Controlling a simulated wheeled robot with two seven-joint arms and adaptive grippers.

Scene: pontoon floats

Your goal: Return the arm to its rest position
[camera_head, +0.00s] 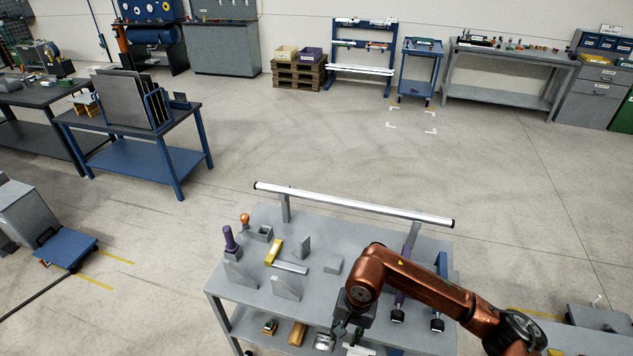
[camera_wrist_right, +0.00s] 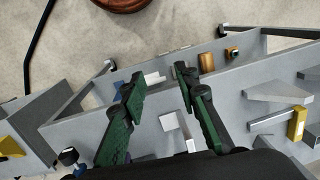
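My right arm (camera_head: 420,283), copper-coloured, comes in from the lower right of the head view and reaches over the grey work cart (camera_head: 240,292). It is bent, with its gripper (camera_head: 347,338) pointing down over the front part of the cart. In the right wrist view the two green and black fingers of this gripper (camera_wrist_right: 161,86) stand apart with nothing held between them. Part of the cart top lies below the fingers. The cart's front edge is partly hidden by my arm. My left arm and gripper are not in view.
A blue table (camera_head: 130,160) stands left. Floor behind the cart is clear.

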